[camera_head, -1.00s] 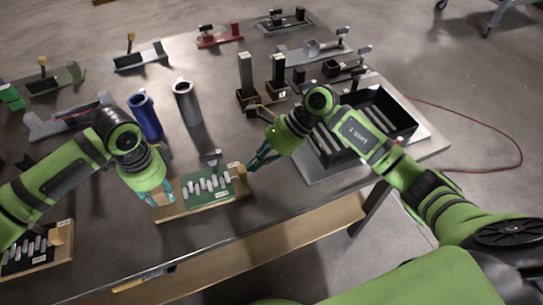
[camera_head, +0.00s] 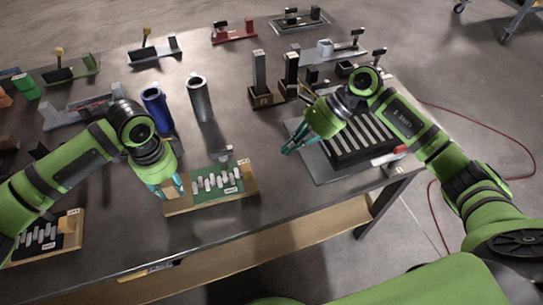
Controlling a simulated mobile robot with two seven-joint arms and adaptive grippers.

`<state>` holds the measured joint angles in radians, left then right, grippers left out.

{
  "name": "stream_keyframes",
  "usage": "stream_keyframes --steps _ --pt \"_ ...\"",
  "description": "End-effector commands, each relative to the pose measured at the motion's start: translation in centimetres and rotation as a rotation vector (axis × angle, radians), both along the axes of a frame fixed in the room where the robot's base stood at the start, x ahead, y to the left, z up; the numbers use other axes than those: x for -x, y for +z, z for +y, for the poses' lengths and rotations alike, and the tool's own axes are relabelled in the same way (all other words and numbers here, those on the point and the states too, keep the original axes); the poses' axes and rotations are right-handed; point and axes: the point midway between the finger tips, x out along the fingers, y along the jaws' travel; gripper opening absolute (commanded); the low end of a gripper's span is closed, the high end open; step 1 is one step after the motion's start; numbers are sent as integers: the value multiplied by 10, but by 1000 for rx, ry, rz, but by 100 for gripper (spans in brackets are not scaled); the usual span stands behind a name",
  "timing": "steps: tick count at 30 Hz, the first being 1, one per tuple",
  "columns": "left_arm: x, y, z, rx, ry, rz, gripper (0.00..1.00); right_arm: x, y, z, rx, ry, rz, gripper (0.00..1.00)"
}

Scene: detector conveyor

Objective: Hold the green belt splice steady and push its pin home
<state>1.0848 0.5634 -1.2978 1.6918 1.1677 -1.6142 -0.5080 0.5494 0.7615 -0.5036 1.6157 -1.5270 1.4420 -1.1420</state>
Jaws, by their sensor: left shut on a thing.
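The green belt splice (camera_head: 208,197) lies on a wooden board (camera_head: 185,206) near the table's front edge, with a row of silver lugs along its middle. A wooden block (camera_head: 248,171) sits at the board's right end; I cannot make out the pin there. My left gripper (camera_head: 168,192) is shut on the left end of the splice's board. My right gripper (camera_head: 288,148) is in the air, to the right of the splice and apart from it, beside the black slotted tray. Its fingers look empty, but their gap is too small to judge.
A black slotted tray (camera_head: 352,152) stands at the right edge of the table. Blue (camera_head: 156,110) and grey (camera_head: 200,99) cylinders stand behind the splice. Two dark posts (camera_head: 260,75) stand farther back. Another lugged board (camera_head: 40,240) lies front left.

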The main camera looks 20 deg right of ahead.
Motion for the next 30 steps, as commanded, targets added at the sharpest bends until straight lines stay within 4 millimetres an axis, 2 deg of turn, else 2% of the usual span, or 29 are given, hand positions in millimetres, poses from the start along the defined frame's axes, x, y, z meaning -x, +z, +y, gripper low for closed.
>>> stream_keyframes --steps 3,9,23,24,25,26,30 --pt "0 0 0 0 -1 1 0 0 17 -17 2 0 -1 0" --pt "0 0 0 -1 0 1 0 0 32 -33 1 0 0 0" --pt "0 0 1 -4 1 1 0 0 36 -35 0 1 1 0" --pt "0 0 1 -4 1 1 47 0 35 -35 0 1 1 0" --pt "0 0 1 -4 1 1 59 0 35 -35 0 1 1 0" --pt "0 0 1 -4 1 1 62 0 35 -35 0 1 1 0" --pt "0 0 1 -3 1 1 62 0 35 -35 0 1 1 0"
